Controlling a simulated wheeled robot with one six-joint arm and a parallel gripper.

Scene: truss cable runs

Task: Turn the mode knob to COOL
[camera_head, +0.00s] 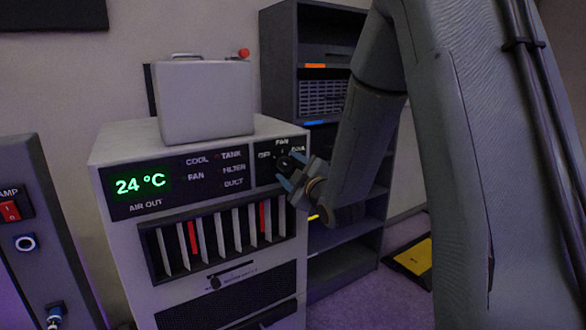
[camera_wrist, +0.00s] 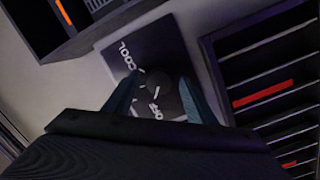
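The dark round mode knob (camera_head: 283,160) sits on a black panel at the upper right of the grey unit's front. In the head view, FAN is above it, OFF to its left and a partly covered COOL to its right. My gripper (camera_head: 289,177) is at the knob and hides part of it. In the wrist view the knob (camera_wrist: 158,84) lies between my two fingers, which stand apart on either side. COOL reads at its upper left and OFF below it. A light mark on the knob seems to be on the OFF side; I cannot tell whether the fingers touch it.
The grey unit (camera_head: 125,235) has a display (camera_head: 140,185) reading 24 °C and a vent (camera_head: 212,238) with red strips below. A dark shelf (camera_head: 283,60) stands behind at right. A switch panel (camera_head: 35,270) is at far left.

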